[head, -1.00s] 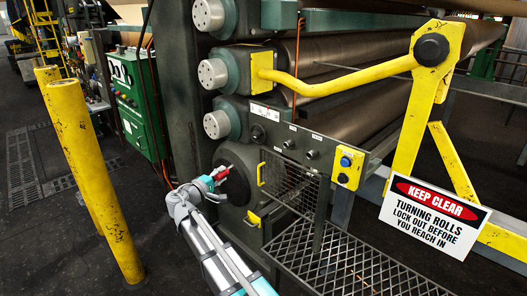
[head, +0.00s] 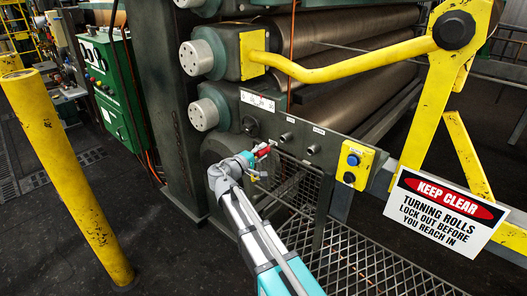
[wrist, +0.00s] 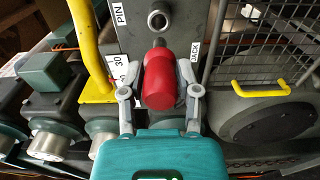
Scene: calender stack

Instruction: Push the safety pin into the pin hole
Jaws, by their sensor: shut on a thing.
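The safety pin has a red handle (wrist: 159,80) and a short dark tip (wrist: 159,43). My gripper (wrist: 159,92) is shut on the red handle, one finger on each side. In the wrist view the tip points at a round metal-rimmed hole (wrist: 158,20) beside the PIN label (wrist: 118,14). A gap shows between tip and hole in the picture; its depth is hard to judge. In the head view the red pin (head: 263,151) and my gripper (head: 248,158) are in front of the panel (head: 300,137), just below left of a round socket (head: 285,137).
A wire mesh guard (head: 297,195) is below the panel. A yellow switch box (head: 352,165) and a KEEP CLEAR sign (head: 440,212) are to the right. A yellow bar (head: 340,65) crosses above the panel. A yellow post (head: 65,175) stands at left.

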